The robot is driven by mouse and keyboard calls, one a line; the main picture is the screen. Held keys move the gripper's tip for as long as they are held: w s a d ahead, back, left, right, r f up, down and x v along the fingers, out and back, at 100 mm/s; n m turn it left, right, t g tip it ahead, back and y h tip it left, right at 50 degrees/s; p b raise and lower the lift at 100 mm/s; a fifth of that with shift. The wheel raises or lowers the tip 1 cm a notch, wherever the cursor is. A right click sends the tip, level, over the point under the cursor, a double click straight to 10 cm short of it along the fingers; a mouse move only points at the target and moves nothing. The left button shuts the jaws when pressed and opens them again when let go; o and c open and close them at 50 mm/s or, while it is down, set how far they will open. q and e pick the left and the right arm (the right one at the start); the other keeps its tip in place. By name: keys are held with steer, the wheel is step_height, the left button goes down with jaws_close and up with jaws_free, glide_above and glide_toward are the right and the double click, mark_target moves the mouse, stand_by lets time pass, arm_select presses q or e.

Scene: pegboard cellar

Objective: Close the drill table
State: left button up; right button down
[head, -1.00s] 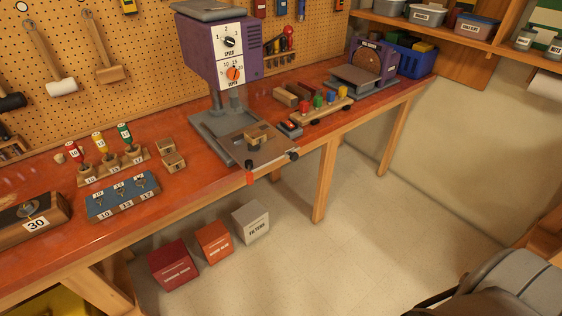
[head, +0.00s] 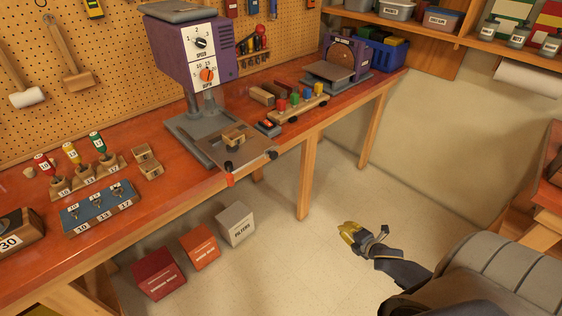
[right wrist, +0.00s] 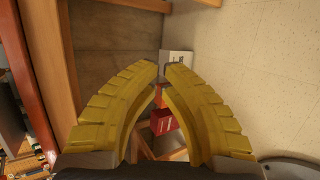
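The drill press (head: 195,55) is purple with a white dial panel and stands on the bench. Its drill table, a brown plate (head: 257,148) with a small wooden block (head: 233,138) on it, juts past the bench's front edge. A red clip-like part (head: 229,180) and dark knobs (head: 271,154) sit along its outer side. My right gripper (head: 346,230) is over the floor, right of and below the drill table, apart from it. In the right wrist view its yellow fingers (right wrist: 161,68) curve together with tips almost meeting, and nothing is held. My left gripper is out of view.
Under the bench stand a red box (head: 158,272), an orange box (head: 200,247) and a grey box (head: 236,223). A bench leg (head: 306,175) stands right of the drill table. A wooden toy with coloured pegs (head: 298,103) lies on the bench. The floor in front is open.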

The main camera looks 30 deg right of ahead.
steer(key=w+a+r+n+t+y, duration=0.2)
steer(key=a+r+n, duration=0.35)
steer(key=r, duration=0.45)
steer(key=w+a+r+n+t+y, duration=0.15)
steer(key=a+r+n, duration=0.25)
steer(key=r+n, duration=0.4)
steer(key=w+a+r+n+t+y, duration=0.2)
steer(key=a+r+n, duration=0.25)
steer(key=r, duration=0.65)
steer(key=w+a+n, duration=0.2)
steer(key=w+a, duration=0.1)
steer(key=w, duration=1)
steer(key=shift+w+a+n, duration=0.2)
steer(key=shift+a+n, duration=0.2)
steer(key=shift+f+g+y, duration=0.1)
steer(key=shift+g+y, duration=0.15)
